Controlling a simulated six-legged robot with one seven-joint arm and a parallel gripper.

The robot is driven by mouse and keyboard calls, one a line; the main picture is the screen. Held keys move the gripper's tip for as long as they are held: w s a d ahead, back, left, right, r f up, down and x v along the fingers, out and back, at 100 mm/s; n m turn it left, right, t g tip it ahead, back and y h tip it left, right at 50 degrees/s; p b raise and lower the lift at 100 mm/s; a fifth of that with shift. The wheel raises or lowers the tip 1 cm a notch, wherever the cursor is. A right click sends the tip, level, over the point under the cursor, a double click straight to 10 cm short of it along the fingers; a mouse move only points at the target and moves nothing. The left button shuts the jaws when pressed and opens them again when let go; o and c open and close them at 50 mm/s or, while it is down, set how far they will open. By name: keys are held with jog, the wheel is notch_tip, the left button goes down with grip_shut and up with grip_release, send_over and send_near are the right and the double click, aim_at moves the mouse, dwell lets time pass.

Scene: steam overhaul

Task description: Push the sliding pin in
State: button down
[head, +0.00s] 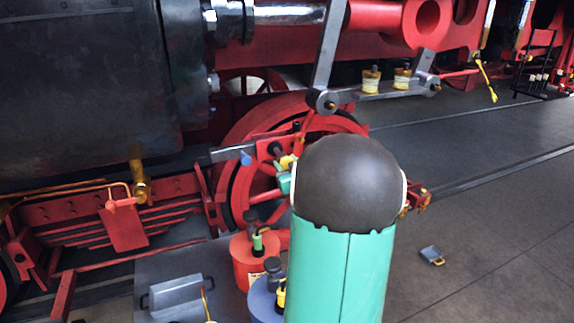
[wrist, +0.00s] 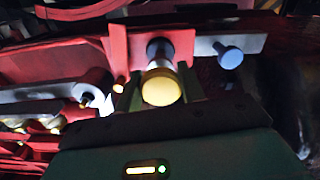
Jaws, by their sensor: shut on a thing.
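A pin with a round yellow end (wrist: 162,88) and a pale metal shank stands out from a red bracket (wrist: 118,52) in the wrist view. My gripper (wrist: 160,92) has one finger on each side of the yellow end and is shut on it. A dark round part shows behind the shank, where the pin meets the bracket. In the head view the yellow end (head: 287,162) shows small beside the red bracket (head: 268,149), left of my arm's dark round joint. My arm partly hides the contact there.
A blue-headed pin (wrist: 230,57) sits on a grey bar right of the bracket; it also shows in the head view (head: 246,158). A red wheel (head: 240,140) stands behind. Red and blue canisters (head: 252,268) and a grey toolbox (head: 177,296) stand below. Floor at right is mostly clear.

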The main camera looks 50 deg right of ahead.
aim_at(280, 156)
jog(key=shift+x, duration=2.65)
jog(key=shift+w+r, duration=0.1)
jog(key=c, duration=0.9)
grip_release()
jog(key=shift+w+d, duration=0.1)
jog(key=shift+w, duration=0.05)
jog(key=shift+o, duration=0.2)
jog(key=v, duration=1.4)
